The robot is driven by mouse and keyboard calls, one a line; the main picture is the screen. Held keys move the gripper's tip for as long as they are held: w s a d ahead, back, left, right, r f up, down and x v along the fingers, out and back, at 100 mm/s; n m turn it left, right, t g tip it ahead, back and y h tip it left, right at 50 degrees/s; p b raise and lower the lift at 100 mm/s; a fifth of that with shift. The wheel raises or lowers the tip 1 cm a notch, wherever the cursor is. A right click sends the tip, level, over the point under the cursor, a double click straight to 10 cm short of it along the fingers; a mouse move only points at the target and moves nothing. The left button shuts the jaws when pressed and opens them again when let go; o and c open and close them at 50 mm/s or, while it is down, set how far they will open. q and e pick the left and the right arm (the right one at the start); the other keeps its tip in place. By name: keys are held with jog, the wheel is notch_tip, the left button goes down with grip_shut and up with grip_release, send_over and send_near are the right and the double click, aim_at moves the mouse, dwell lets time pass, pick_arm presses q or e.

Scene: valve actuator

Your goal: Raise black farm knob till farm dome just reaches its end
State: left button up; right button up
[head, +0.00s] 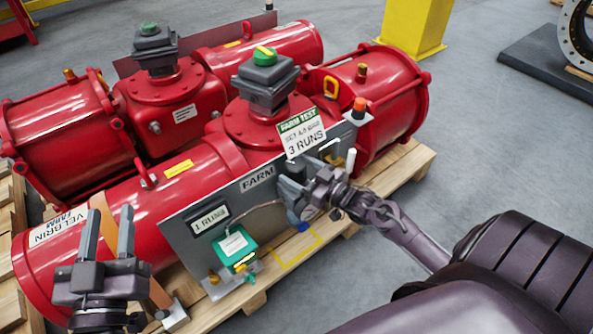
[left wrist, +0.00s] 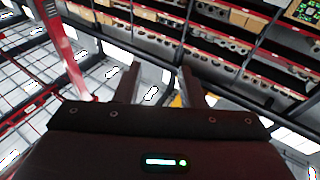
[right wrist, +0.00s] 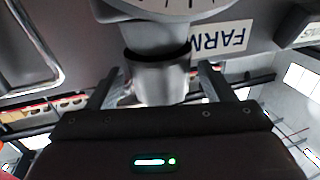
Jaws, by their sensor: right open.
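The farm unit is the near red actuator with a grey panel marked FARM (head: 258,180). On top of it, a grey box carries the farm dome (head: 264,55), which shows green and yellow. My right gripper (head: 306,188) is at the panel's right part. In the right wrist view, its open fingers stand on both sides of a grey cylinder with a black collar (right wrist: 157,57), apparently the farm knob; contact cannot be told. In the head view the gripper largely hides this knob. My left gripper (head: 108,232) is open and empty, fingers up, in front of the red cylinder's left end.
A second red actuator with its own dome (head: 150,30) stands behind. A green box (head: 235,246) is low on the panel, left of my right gripper. A white-tipped lever (head: 350,160) and an orange-capped post (head: 358,108) are close to that gripper. A wooden pallet (head: 400,172) lies beneath.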

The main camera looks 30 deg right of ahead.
pick_arm(q)
jog(key=shift+s+a+r+t, duration=0.15)
jog(key=shift+r+t, duration=0.45)
jog(key=shift+r, duration=0.6)
pick_arm(e)
jog(key=shift+w+a, duration=0.2)
jog(key=shift+w, duration=0.3)
